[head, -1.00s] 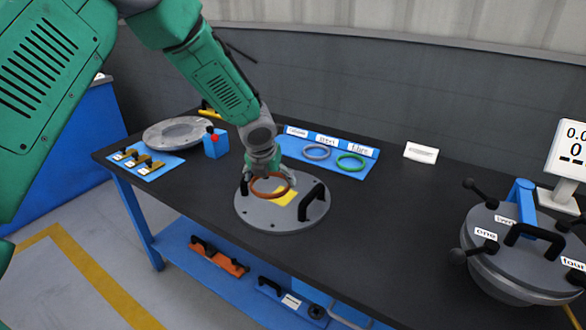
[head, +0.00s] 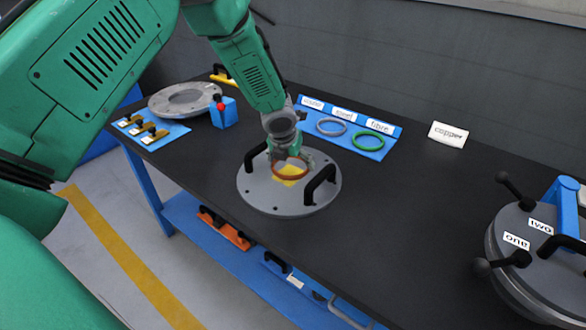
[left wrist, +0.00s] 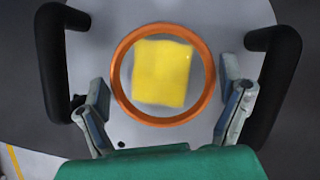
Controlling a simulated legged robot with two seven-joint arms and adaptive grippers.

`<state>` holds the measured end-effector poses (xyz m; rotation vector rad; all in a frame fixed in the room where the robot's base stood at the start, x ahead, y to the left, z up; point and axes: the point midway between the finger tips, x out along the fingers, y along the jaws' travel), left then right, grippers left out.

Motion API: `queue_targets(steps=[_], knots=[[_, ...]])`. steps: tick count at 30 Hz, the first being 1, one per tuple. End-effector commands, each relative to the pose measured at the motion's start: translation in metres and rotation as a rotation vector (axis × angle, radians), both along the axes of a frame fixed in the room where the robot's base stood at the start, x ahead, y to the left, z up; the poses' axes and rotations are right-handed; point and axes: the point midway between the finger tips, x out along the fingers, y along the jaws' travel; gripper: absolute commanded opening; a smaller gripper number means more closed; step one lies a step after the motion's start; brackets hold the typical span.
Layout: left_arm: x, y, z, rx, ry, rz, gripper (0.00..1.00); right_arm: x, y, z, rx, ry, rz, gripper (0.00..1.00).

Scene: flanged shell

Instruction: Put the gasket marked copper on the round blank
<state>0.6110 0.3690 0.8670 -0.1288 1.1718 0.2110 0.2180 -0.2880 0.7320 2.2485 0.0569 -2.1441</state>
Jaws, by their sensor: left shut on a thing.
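The copper-coloured gasket (head: 290,179) is an orange-brown ring held by my left gripper (head: 291,164) over the round blank (head: 265,200). The blank is a grey disc with two black handles and a yellow square (head: 289,172) near its middle. In the left wrist view the gasket (left wrist: 163,121) frames the yellow square (left wrist: 162,74), between my left gripper's fingers (left wrist: 163,105). The gasket is low over the blank; I cannot tell whether it touches. My right gripper is not in view.
A blue rack (head: 367,152) holds a blue-grey ring (head: 331,134) and a green ring (head: 372,149). A card (head: 448,135) reads "copper". A lidded vessel (head: 510,255) stands at right. The black bench between is clear.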

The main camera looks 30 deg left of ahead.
Motion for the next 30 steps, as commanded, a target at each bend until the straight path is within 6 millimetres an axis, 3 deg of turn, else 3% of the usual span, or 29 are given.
queue_targets(steps=[4,11,12,23,30], knots=[[0.000,-0.001,-0.022,0.002,0.001,0.000,0.39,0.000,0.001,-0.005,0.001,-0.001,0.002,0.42],[0.000,-0.007,-0.023,0.007,0.002,0.000,0.39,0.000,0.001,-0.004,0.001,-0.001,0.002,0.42],[0.000,-0.007,-0.024,0.008,0.004,-0.001,1.00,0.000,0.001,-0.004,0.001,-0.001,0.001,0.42],[-0.002,-0.003,-0.019,0.002,-0.001,0.001,1.00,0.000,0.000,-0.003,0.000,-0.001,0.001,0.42],[-0.016,-0.008,0.022,0.002,-0.002,0.001,1.00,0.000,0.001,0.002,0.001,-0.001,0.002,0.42]])
